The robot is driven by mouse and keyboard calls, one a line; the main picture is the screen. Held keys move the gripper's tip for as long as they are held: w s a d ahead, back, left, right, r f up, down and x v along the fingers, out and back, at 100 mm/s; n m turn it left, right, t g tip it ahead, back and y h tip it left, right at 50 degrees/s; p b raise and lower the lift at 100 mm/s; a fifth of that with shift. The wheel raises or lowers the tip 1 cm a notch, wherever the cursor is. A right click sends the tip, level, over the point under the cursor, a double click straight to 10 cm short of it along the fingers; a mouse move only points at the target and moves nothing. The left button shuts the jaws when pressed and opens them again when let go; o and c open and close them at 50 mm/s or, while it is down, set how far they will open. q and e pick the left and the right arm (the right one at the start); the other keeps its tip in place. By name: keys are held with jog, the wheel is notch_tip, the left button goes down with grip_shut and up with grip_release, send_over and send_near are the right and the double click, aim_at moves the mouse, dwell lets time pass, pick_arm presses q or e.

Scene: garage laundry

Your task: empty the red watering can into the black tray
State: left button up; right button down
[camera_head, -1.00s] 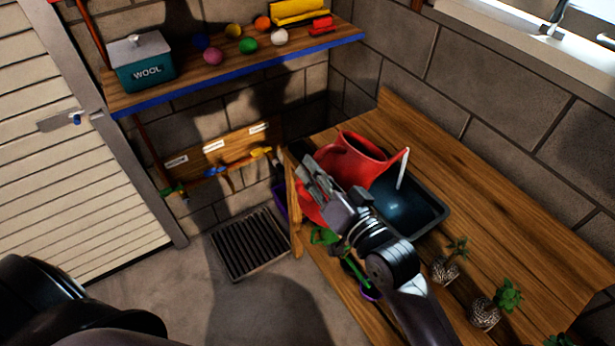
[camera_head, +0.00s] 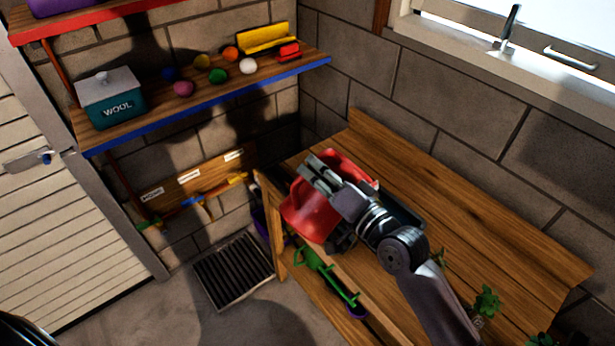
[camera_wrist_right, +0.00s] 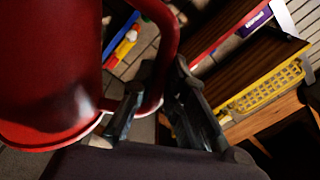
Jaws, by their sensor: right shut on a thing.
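The red watering can (camera_head: 308,215) is in the head view, over the left end of the wooden bench. It also fills the left of the right wrist view (camera_wrist_right: 45,75). My right gripper (camera_head: 318,172) is shut on its handle; in the wrist view the handle loop passes between the fingers (camera_wrist_right: 155,105). My gripper and arm hide part of the can, and its spout cannot be made out. The black tray (camera_head: 407,216) is on the bench, mostly hidden behind my right arm and the can. My left gripper is out of view.
Potted plants (camera_head: 486,300) stand at the bench's front right. The bench (camera_head: 450,220) is clear behind them. A blue-edged shelf (camera_head: 215,95) holds a wool box (camera_head: 112,103) and several coloured balls.

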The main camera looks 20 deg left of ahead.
aim_at(333, 149)
jog(key=shift+w+d+r+m+p, duration=0.35)
jog(key=shift+w+d+r+m, duration=0.25)
jog(key=shift+w+r, duration=0.35)
jog(key=shift+w+d+r+m+p, duration=0.4)
jog(key=shift+w+d+r, duration=0.3)
jog(key=shift+w+r, duration=0.15)
dwell(1.1)
